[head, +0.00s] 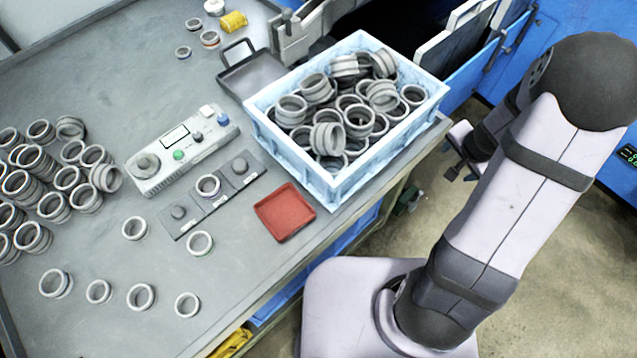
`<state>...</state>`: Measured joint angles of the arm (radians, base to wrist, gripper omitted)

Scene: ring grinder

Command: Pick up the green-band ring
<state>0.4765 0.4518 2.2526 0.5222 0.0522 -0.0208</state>
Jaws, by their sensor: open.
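A grey ring with a thin green trace low on its side, the green-band ring (200,244), lies flat on the grey table, just below the dark fixture strip and left of the red tray. Most of its band is hidden by the viewing angle. My gripper (460,172) is off the table's right side, beyond the blue crate and far from the ring. Its small dark fingers are apart, with nothing seen between them.
A blue crate (333,197) full of rings stands between my gripper and the green-band ring. A red tray (284,211), a control box (157,170) and a fixture strip (224,187) holding one ring are near it. Several loose rings lie around, with stacks at left.

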